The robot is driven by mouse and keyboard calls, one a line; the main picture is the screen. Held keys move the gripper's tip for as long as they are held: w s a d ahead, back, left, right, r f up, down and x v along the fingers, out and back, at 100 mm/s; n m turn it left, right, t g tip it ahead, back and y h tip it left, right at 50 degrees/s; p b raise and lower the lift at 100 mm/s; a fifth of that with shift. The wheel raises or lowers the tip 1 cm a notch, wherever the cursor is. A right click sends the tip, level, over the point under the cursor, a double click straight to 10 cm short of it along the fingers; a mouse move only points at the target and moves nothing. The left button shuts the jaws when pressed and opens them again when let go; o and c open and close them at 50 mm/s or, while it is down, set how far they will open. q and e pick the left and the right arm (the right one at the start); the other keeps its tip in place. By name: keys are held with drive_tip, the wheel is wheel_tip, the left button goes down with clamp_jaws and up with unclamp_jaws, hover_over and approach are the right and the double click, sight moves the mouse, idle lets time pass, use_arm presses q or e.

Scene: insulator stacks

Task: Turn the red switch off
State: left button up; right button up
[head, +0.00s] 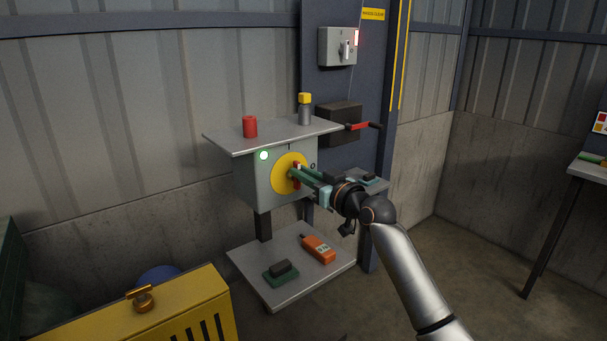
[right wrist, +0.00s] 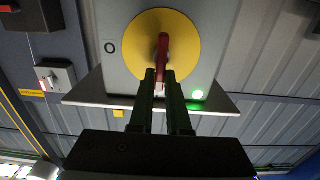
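The red switch (head: 297,165) is a handle on a round yellow plate (head: 280,177) on the front of a grey box (head: 250,182). In the right wrist view the red handle (right wrist: 163,48) stands upright across the yellow plate (right wrist: 188,42), with an "O" mark (right wrist: 110,47) to its left. In the head view the handle also looks roughly upright. My right gripper (head: 292,173) reaches the plate from the right. In the right wrist view its two fingers (right wrist: 161,76) lie on either side of the handle's near end, closed on it. My left gripper is not in view.
A green lamp (head: 264,155) glows on the box. A red cylinder (head: 250,126) and a yellow-topped post (head: 304,108) stand on the shelf above. An orange device (head: 318,249) lies on the lower shelf. A red-handled dark box (head: 340,122) is close to the right.

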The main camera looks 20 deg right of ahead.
clamp_jaws()
drive_tip(key=m+p, duration=0.2)
drive_tip(key=m, duration=0.4)
drive_tip(key=d+f+m+p, duration=0.1)
drive_tip(key=m+p, duration=0.2)
drive_tip(key=m, duration=0.3)
drive_tip(key=d+f+m+p, duration=0.1)
drive_tip(key=m+p, duration=0.1)
drive_tip(key=m, duration=0.3)
drive_tip(key=shift+w+m+p, duration=0.35)
drive_tip(key=shift+m, duration=0.05)
drive_tip(key=shift+f, duration=0.1)
idle(0.6)
drive_tip(key=o, duration=0.6)
unclamp_jaws()
